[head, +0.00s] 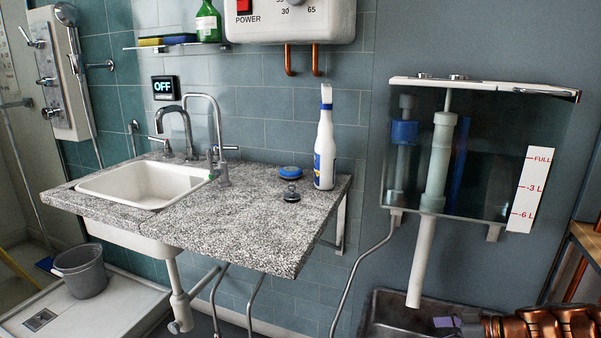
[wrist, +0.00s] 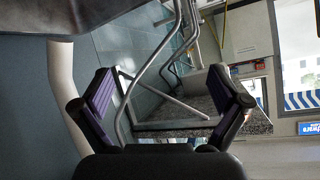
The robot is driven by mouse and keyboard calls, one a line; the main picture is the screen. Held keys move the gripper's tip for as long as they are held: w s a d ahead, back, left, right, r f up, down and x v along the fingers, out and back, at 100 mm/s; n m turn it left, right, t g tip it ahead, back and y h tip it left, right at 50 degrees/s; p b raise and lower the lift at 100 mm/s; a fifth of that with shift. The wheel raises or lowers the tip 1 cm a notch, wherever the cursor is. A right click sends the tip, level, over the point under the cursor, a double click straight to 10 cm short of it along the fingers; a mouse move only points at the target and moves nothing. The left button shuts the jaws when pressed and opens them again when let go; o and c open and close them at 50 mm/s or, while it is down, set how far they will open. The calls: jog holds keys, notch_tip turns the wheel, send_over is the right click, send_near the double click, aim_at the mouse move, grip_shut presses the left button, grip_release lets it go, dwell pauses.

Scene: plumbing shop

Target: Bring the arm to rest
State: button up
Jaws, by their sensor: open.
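My gripper (wrist: 165,108) is open in the wrist view, with its two dark, purple-padded fingers spread apart and nothing between them. The view behind the fingers is turned on its side. In the head view, part of my gripper (head: 447,322) and my copper-coloured arm show at the bottom right corner, low over the metal basin (head: 385,305) and below the cistern. The rest of the arm is cut off by the frame edge.
A clear-fronted cistern (head: 480,150) hangs on the wall, its white pipe (head: 422,260) reaching down near my gripper. The stone counter (head: 245,225) carries a sink (head: 150,183), a white bottle (head: 325,150) and two small round parts. A wooden-topped bench (head: 585,240) stands at the right edge.

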jog(key=s+a+r+g+h+p, duration=0.1)
jog(key=s+a+r+g+p, duration=0.1)
jog(key=s+a+r+p, duration=0.35)
jog(key=s+a+r+g+p, duration=0.35)
jog(key=a+r, duration=0.25)
jog(key=r, duration=0.3)
jog(key=s+a+r+g+h+p, duration=0.1)
jog(key=s+a+r+p, duration=0.2)
jog(key=a+r+p, duration=0.3)
jog(key=s+d+r+m+g+h+p, duration=0.2)
jog(key=s+r+m+h+p, duration=0.5)
jog(key=s+r+p, duration=0.8)
jog(key=s+d+r, duration=0.1)
jog(key=s+r, duration=0.2)
jog(key=r, duration=0.1)
jog(key=shift+s+d+m+h+p, duration=0.3)
jog(key=shift+s+d+m+h, duration=0.05)
jog(key=shift+d+m+h, duration=0.05)
